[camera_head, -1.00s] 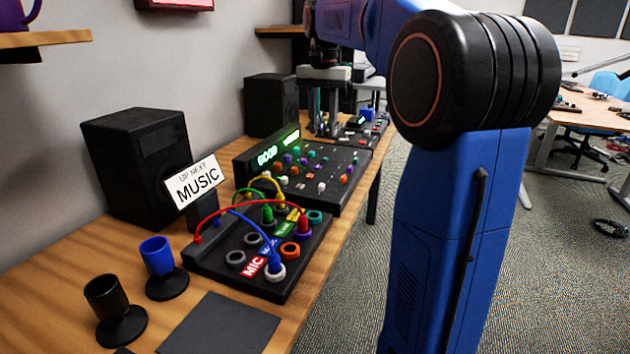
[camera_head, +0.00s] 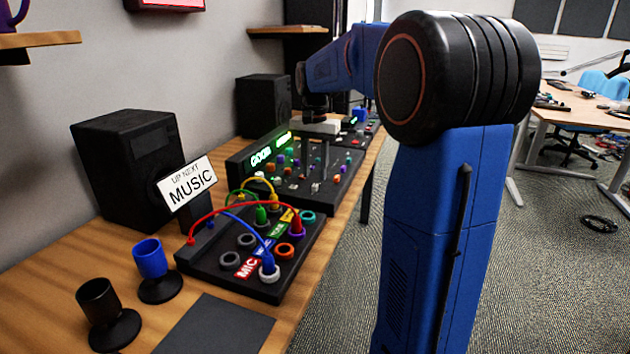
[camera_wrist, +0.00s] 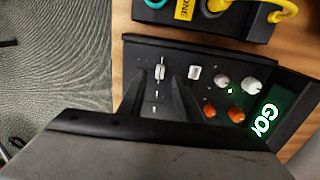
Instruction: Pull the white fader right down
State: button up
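The white fader (camera_wrist: 160,72) shows in the wrist view as a small pale cap on a track with white marks, on the black mixer console (camera_wrist: 225,60). My gripper (camera_wrist: 158,97) is open and empty; its two dark fingers lie either side of the track in that view, with the cap between and just beyond their tips. I cannot tell whether they touch it. In the head view my gripper (camera_head: 312,160) hangs over the middle console (camera_head: 335,195), which has a green lit display. A small white cap (camera_head: 315,187) shows near its front edge.
A second pale cap (camera_wrist: 194,72) sits close beside the fader, with several knobs (camera_wrist: 236,114) further right. In the head view a patch panel (camera_head: 240,275) with coloured cables is in front of the console, and black speakers (camera_head: 130,165) stand along the wall.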

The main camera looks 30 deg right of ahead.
aim_at(315, 185)
jog(key=shift+f, duration=1.9)
grip_shut()
jog(key=shift+s+d, duration=0.7)
jog(key=shift+s, duration=0.2)
jog(key=shift+s+d, duration=0.65)
jog(key=shift+s, duration=0.25)
grip_release()
jog(key=shift+r, duration=0.1)
notch_tip(315, 185, up, 17)
